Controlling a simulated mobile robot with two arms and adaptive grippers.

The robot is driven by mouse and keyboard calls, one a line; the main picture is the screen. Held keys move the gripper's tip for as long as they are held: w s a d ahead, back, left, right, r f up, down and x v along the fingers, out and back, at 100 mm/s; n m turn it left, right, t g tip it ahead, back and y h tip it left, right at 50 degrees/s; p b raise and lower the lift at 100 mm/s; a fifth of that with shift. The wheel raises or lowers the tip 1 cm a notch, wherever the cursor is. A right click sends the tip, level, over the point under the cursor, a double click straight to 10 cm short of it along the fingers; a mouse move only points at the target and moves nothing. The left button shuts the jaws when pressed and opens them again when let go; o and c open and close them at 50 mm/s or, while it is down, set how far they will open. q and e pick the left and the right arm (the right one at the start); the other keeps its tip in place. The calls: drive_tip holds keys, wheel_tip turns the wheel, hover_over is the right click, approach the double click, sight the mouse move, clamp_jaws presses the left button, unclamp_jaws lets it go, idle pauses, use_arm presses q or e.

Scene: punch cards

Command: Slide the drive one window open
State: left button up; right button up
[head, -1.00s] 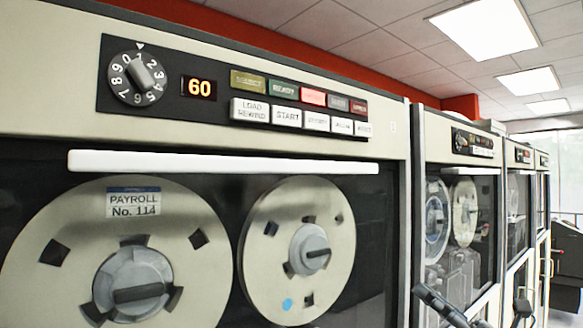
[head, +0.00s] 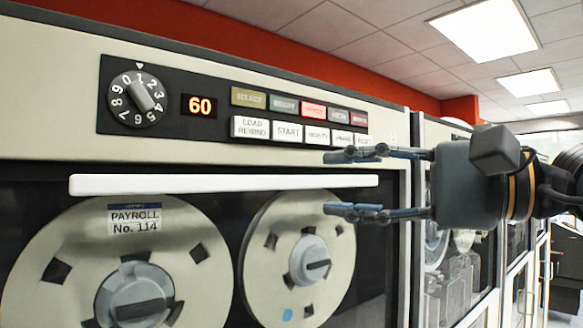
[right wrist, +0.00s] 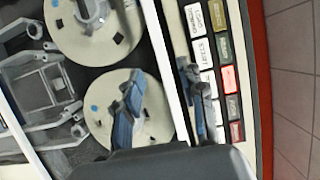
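Drive one's window (head: 225,230) is a dark, see-through front panel with two tape reels visible behind it. A long white handle bar (head: 170,184) runs level across the window, just below the control panel. The bar also shows in the right wrist view (right wrist: 157,35). My right gripper (head: 326,183) is open at the bar's right end, with one finger above the bar's level and one below. In the right wrist view my right gripper (right wrist: 158,72) has the bar between its spread fingers; contact cannot be told. My left gripper is not in view.
Above the bar are a dial (head: 138,99) with 1 at its pointer, a display (head: 199,106) reading 60, and two rows of buttons (head: 300,115). The left reel (head: 70,235) has a PAYROLL No. 114 label. More drives (head: 515,290) line the wall to the right.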

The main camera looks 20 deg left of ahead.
sight(282, 183)
drive_tip(key=p+x, duration=0.2)
drive_tip(key=x, duration=0.5)
drive_tip(key=shift+a+p, duration=0.25)
drive_tip(key=shift+p, duration=0.05)
clamp_jaws()
